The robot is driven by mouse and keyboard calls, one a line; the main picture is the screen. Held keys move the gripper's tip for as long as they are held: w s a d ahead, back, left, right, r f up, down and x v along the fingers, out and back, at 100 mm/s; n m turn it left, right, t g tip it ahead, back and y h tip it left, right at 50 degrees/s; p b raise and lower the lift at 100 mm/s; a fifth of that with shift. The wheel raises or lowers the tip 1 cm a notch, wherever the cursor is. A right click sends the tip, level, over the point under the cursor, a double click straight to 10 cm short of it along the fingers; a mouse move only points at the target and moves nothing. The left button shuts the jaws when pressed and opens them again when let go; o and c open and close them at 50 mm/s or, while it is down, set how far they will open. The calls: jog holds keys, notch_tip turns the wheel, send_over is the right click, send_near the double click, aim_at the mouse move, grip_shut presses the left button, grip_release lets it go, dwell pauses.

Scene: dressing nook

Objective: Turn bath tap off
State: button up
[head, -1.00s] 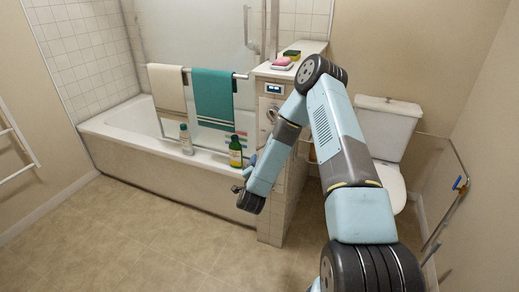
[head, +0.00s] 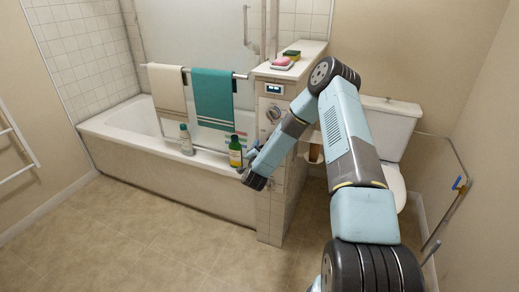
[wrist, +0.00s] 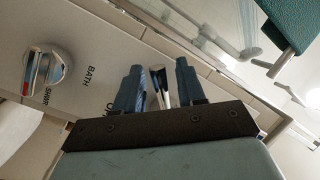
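A round chrome control knob (head: 273,113) is on the tiled half-wall at the end of the bath. Another word, partly hidden by my gripper, begins with O. My gripper (wrist: 159,82) is open, its two dark blue fingers apart. A shiny metal bar or lever (wrist: 158,88) shows between the fingers; I cannot tell if they touch it. In the head view my gripper (head: 253,149) is below and left of the knob.
A teal towel (head: 212,95) and a beige towel (head: 167,88) hang on a rail. Pink soap (head: 279,61) lies on the half-wall. The floor at left is clear.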

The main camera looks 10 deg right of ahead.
grip_shut()
